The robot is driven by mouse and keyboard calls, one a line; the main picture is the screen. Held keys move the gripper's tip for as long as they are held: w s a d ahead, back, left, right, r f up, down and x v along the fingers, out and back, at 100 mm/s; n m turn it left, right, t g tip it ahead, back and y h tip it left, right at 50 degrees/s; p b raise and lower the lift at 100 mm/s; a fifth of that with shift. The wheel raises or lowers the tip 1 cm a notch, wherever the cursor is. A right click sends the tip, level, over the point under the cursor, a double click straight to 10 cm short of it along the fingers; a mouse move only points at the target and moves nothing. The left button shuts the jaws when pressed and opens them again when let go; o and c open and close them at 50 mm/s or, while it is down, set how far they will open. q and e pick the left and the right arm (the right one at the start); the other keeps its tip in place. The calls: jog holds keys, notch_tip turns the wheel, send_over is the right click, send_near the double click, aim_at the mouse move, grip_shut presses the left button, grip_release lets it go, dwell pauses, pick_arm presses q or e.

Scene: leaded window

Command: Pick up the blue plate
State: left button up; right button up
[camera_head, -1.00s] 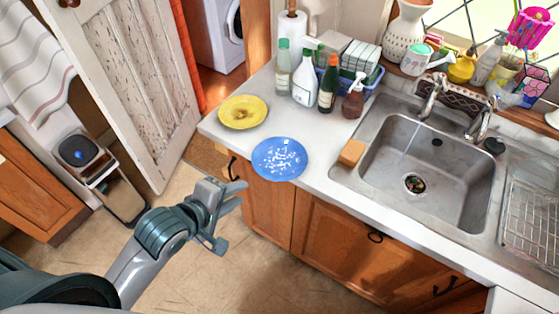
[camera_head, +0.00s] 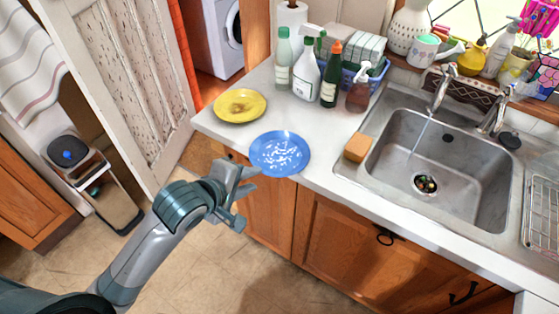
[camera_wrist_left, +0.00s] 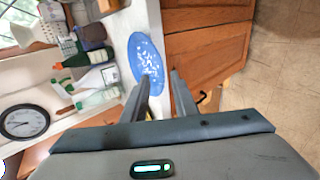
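The blue plate (camera_head: 280,154) with white speckles lies on the light countertop, at its front edge and slightly overhanging. It also shows in the left wrist view (camera_wrist_left: 146,62), ahead of the fingers. My left gripper (camera_head: 246,191) is just in front of the counter edge, below and left of the plate in the head view. Its two fingers are apart with nothing between them, and it does not appear to touch the plate. In the left wrist view the open fingers (camera_wrist_left: 160,88) point toward the plate's near rim. My right gripper is not in view.
A yellow plate (camera_head: 240,106) lies to the left on the counter (camera_head: 215,126). Several bottles (camera_head: 306,72) stand behind. A sponge (camera_head: 357,148) sits beside the sink (camera_head: 440,165). Wooden cabinet doors (camera_head: 345,245) are below the counter edge.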

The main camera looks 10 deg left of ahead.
aim_at(269, 174)
pick_arm(q)
jog(key=x, duration=0.3)
jog(key=shift+w+p, duration=0.15)
jog(key=shift+p, duration=0.15)
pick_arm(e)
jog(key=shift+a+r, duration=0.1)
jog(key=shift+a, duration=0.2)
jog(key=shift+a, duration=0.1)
pick_arm(q)
jog(key=shift+s+f+p+x, duration=0.1)
jog(key=shift+p+x, duration=0.35)
jog(key=shift+x, duration=0.9)
jog(key=shift+s+f+p+x, duration=0.1)
jog(key=shift+p+x, duration=0.35)
jog(key=shift+x, duration=0.9)
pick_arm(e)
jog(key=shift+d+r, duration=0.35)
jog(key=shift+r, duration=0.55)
pick_arm(q)
jog(key=shift+d, duration=0.15)
grip_shut()
jog(key=shift+r, duration=0.1)
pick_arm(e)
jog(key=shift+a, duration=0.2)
